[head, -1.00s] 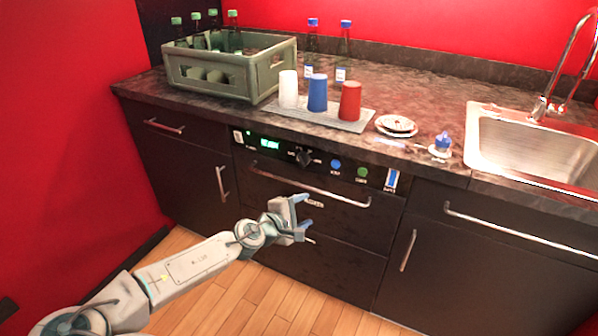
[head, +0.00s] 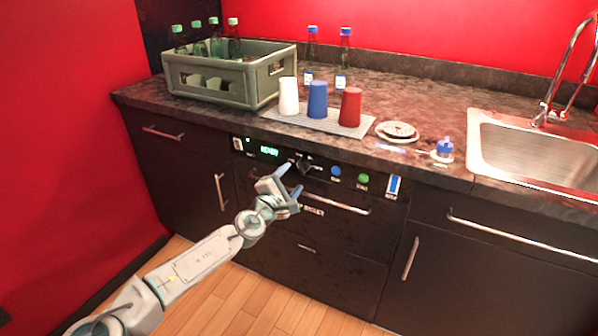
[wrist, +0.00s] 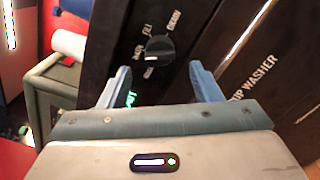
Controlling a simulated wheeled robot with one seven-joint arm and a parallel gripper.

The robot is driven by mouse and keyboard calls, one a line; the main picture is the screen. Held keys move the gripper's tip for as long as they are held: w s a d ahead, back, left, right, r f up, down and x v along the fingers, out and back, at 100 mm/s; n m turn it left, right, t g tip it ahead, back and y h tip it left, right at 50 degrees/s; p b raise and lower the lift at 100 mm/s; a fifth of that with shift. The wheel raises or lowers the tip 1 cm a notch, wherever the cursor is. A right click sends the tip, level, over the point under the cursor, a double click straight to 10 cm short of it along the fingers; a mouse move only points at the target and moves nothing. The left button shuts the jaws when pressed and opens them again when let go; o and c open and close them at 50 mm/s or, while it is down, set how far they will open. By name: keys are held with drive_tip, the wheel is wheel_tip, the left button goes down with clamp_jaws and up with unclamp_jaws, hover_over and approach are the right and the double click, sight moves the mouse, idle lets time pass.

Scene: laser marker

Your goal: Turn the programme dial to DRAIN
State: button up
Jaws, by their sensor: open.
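The programme dial (head: 304,163) is a dark round knob on the black front panel of the cup washer. In the wrist view the dial (wrist: 160,49) lies ahead of my fingers, roughly centred between them. The DRAIN label (wrist: 175,20) is printed beside it, with other labels around its edge. A small white mark shows at the dial, but I cannot tell clearly where it points. My gripper (head: 291,181) is open and empty, just below and in front of the panel. In the wrist view my gripper (wrist: 160,70) has its fingers apart, with no visible contact with the dial.
A green-lit display (head: 269,151) sits left of the dial; a blue button (head: 335,171) and a green button (head: 363,179) sit right. The washer's bar handle (head: 345,207) runs below. Cups on a grey mat (head: 273,113) and a bottle crate (head: 215,89) stand on the counter above.

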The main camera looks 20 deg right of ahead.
sight(300, 170)
drive_tip(key=x, duration=0.5)
drive_tip(key=shift+w+d, duration=0.15)
drive_tip(key=shift+d, duration=0.1)
drive_tip(key=c, duration=1)
